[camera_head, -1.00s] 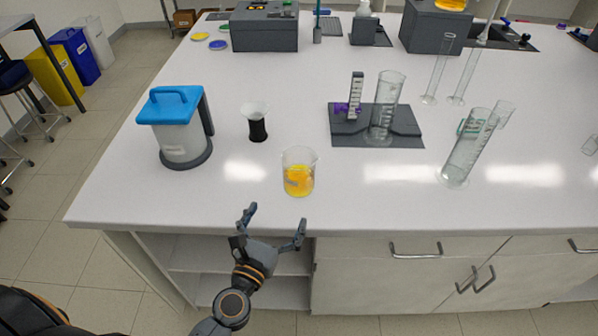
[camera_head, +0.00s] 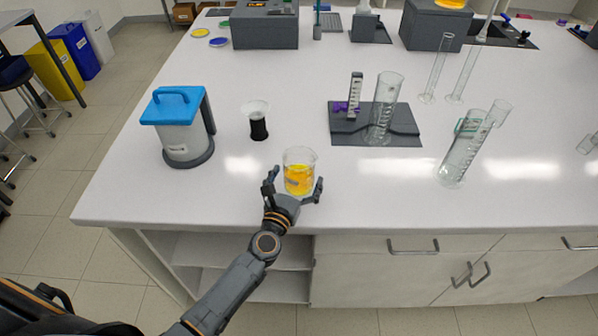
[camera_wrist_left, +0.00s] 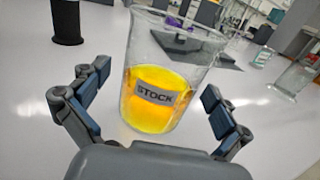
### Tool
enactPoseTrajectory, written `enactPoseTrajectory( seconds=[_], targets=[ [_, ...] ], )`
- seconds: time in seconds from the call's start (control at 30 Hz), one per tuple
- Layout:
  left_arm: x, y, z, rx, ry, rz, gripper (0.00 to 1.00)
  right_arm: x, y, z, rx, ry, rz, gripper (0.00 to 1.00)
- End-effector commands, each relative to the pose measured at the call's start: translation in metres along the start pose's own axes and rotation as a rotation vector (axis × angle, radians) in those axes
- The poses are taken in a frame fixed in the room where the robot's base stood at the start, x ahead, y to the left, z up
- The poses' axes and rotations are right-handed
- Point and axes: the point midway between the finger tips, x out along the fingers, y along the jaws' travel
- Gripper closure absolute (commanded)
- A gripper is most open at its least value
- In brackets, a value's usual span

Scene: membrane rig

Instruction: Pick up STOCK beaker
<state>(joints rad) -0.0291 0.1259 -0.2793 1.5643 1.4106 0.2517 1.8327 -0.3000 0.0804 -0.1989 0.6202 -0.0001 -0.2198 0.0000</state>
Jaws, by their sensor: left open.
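The STOCK beaker (camera_head: 299,174) is a clear glass beaker holding yellow-orange liquid, upright near the front edge of the white bench. In the left wrist view the beaker (camera_wrist_left: 160,85) stands between the fingers, and its grey label reads STOCK. My left gripper (camera_head: 295,184) is open around the beaker's near side. In the left wrist view the left gripper's (camera_wrist_left: 152,100) fingers stand apart on either side of the glass, with a visible gap on each side. My right gripper is not in view.
A blue-lidded white container (camera_head: 181,135) and a black cylinder with a clear top (camera_head: 256,122) stand left of the beaker. A grey stand (camera_head: 345,126) with a clear cylinder is behind right. Bench around the beaker is clear.

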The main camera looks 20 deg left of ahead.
Motion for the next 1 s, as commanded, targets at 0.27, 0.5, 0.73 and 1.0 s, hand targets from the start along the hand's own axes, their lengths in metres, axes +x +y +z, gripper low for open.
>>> enactPoseTrajectory(
  seconds=[0.27, 0.5, 0.73, 1.0],
  targets=[
    [0.0093, 0.0002, -0.0001, 0.001, 0.0, 0.001, 0.0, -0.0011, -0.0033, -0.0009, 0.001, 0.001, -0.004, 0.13],
    [0.0091, 0.0001, -0.0001, 0.001, 0.0, 0.0, 0.35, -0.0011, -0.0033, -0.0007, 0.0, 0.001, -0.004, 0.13],
    [0.0093, 0.0001, 0.0012, 0.0, -0.002, 0.001, 0.72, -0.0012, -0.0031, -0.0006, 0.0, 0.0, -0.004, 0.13],
    [0.0093, 0.0001, 0.002, 0.0, -0.002, 0.001, 0.73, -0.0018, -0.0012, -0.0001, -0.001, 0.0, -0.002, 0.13]
  ],
)
